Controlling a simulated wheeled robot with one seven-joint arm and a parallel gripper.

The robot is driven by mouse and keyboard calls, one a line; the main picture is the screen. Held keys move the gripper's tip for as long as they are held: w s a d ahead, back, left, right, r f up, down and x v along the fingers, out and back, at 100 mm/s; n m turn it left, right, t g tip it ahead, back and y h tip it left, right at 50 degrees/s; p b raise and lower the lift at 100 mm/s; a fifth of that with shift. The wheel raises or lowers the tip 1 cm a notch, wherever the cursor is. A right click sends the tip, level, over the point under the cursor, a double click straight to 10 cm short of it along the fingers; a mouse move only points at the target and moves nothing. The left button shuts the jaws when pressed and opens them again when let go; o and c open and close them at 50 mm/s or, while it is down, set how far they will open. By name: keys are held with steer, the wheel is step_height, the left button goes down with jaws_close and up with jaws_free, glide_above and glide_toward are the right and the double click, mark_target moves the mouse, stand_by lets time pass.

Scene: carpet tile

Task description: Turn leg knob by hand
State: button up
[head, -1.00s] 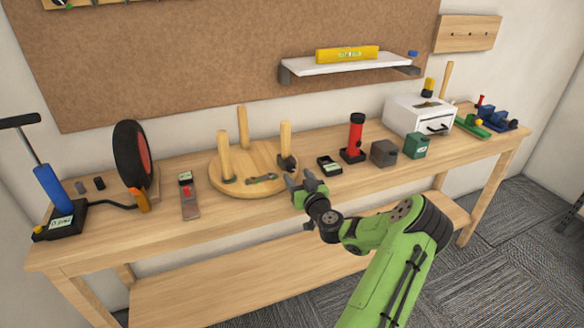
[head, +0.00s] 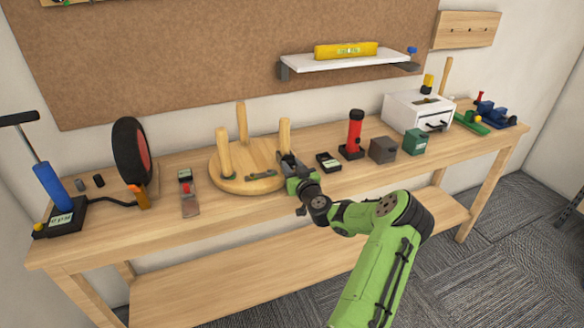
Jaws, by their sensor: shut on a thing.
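A round wooden disc (head: 245,183) lies on the workbench with three upright wooden legs. The left leg (head: 223,152) and the back leg (head: 242,122) stand free of my arm. The right leg (head: 285,134) rises just behind my gripper (head: 286,160). My gripper is shut low at the right leg, where a dark knob showed earlier; the knob is now hidden by the fingers. A small dark wrench-like tool (head: 261,175) lies on the disc, left of my gripper.
A small black tray (head: 328,162), a red flashlight-like object (head: 355,131), a dark box (head: 383,150) and a green box (head: 414,142) stand right of the disc. A flat scraper-like tool (head: 188,194) lies to its left. The bench front (head: 240,215) is clear.

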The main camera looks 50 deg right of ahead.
steer(key=m, duration=0.3)
steer(key=o, duration=1)
steer(key=shift+s, duration=0.15)
steer(key=b+v, duration=0.2)
steer(key=v, duration=1.3)
steer(key=shift+s+a+b, duration=0.15)
steer(key=shift+s+b, duration=0.05)
steer(key=shift+b, duration=0.15)
steer(key=shift+o, duration=0.2)
